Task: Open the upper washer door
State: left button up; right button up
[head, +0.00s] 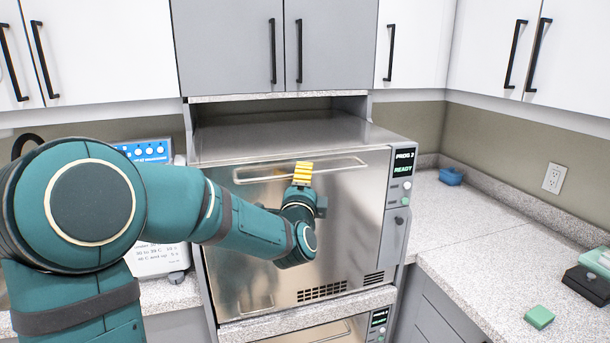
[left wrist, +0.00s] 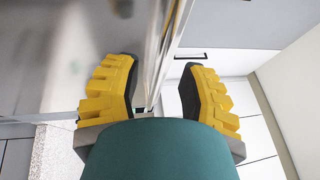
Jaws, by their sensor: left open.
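The upper washer door (head: 350,225) is a large brushed-steel panel and looks shut in its housing. Its long horizontal bar handle (head: 340,168) runs across the top of the door. My left gripper (head: 303,173), with yellow fingers, is at the middle of the handle in the head view. In the left wrist view my left gripper (left wrist: 158,88) is open, its two fingers apart, and the shiny bar (left wrist: 158,50) passes between them. I cannot tell whether either finger touches it. My right gripper is not in view.
A display panel (head: 404,163) reading READY is right of the door. A lower steel unit (head: 300,333) is beneath. Wall cabinets (head: 330,45) hang above. The right counter (head: 470,225) holds a blue box (head: 451,176) and a green block (head: 539,317). A white device (head: 165,258) stands left.

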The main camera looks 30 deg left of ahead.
pick_arm(q)
jog(key=shift+x, duration=1.35)
jog(key=shift+o, duration=0.2)
grip_shut()
